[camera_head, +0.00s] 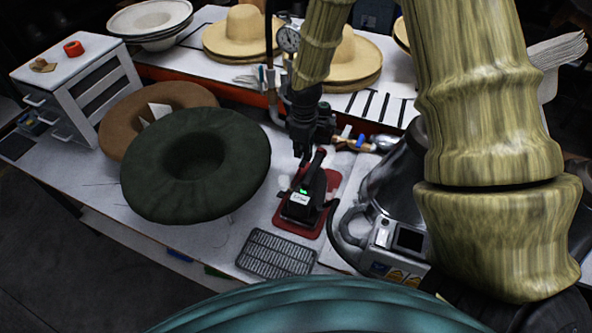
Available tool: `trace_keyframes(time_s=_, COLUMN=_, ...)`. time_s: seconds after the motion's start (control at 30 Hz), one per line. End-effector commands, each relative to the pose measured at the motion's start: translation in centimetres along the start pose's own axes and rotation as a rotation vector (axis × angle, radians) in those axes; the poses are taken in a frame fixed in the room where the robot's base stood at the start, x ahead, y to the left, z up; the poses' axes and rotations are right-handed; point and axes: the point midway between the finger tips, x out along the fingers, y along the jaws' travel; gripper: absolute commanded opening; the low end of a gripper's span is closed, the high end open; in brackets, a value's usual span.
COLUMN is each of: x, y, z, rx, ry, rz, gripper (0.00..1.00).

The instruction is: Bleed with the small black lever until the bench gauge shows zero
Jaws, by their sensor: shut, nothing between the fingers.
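A round white-faced dial gauge (289,38) stands at the back of the bench, left of my arm; its needle reading is too small to tell. A black device (304,203) with a small green light or display sits on a red mat (284,216). A dark lever-like bar (319,160) rises from its top; I cannot tell whether this is the small black lever. My gripper (301,158) points down just above and behind the device, shut and empty. Whether its fingertips touch the bar cannot be told.
A dark green hat (235,150) and a brown hat (165,97) lie left. A black grate (276,254) is in front. A steel machine with a small screen (409,238) stands right. Straw hats (240,32) and a white drawer unit (75,70) are behind.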

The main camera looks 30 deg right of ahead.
Motion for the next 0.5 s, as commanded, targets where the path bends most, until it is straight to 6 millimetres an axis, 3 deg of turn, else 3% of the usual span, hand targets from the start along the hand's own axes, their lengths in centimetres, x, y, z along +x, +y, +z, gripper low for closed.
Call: trace_keyframes(time_s=0.5, x=-3.4, y=0.0, z=0.0, rx=0.000, ry=0.000, rz=0.000, gripper=0.00)
